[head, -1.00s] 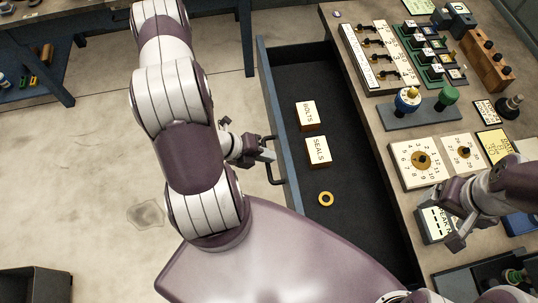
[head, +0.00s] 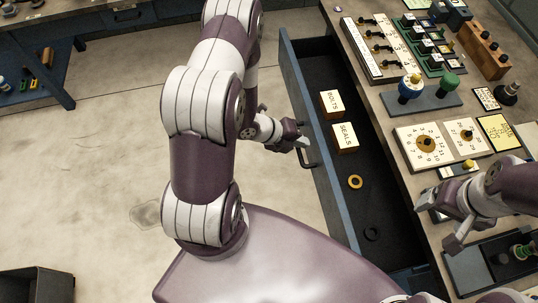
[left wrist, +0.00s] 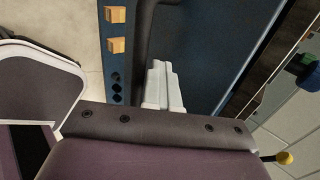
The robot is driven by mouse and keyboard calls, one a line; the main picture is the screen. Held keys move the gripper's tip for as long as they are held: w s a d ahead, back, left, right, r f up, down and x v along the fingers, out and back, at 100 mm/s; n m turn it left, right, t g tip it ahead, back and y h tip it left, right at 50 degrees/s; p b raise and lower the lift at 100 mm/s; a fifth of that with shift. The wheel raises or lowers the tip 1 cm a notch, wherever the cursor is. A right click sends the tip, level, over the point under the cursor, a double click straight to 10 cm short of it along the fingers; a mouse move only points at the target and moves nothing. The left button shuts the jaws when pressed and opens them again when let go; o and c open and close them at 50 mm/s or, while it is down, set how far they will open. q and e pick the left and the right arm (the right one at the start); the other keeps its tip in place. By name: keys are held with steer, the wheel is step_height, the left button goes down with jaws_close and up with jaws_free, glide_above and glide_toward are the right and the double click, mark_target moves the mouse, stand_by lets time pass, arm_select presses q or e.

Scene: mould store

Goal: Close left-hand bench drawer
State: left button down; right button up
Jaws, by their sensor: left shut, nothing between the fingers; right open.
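The left-hand bench drawer (head: 322,72) is pulled part way out of the bench, its dark inside showing. In it lie a box labelled BOLTS (head: 331,104), a box labelled SEALS (head: 344,138), a yellow ring (head: 355,182) and a dark ring (head: 371,234). The drawer's dark handle (head: 306,158) is on its blue front. My left gripper (head: 304,143) is shut and empty, outside the drawer at the handle; I cannot tell whether it touches. Its pale fingers show in the left wrist view (left wrist: 163,88). My right gripper (head: 452,222) is open above the bench.
The bench top (head: 376,102) carries switch panels, a blue knob (head: 411,87), a green knob (head: 450,84) and dial plates (head: 425,145). A dark bin (head: 38,284) stands at lower left, another bench (head: 40,88) at upper left.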

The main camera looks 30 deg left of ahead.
mark_target(355, 136)
arm_select(q)
steer(key=w+d+b, duration=0.1)
steer(key=w+d, duration=0.5)
steer(key=w+d+b, duration=0.2)
steer(key=w+d, duration=0.3)
steer(key=d, duration=0.1)
steer(key=shift+w+d+f, duration=0.1)
steer(key=shift+w+d, duration=0.25)
steer(key=shift+w, duration=0.05)
arm_select(e)
step_height(355, 136, down, 4)
steer(key=shift+r, duration=0.2)
arm_select(q)
steer(key=shift+d, duration=0.1)
arm_select(e)
steer(key=shift+s, duration=0.25)
arm_select(q)
steer(key=shift+w, duration=0.1)
arm_select(e)
steer(key=shift+a, duration=0.1)
arm_select(q)
steer(key=shift+r, duration=0.2)
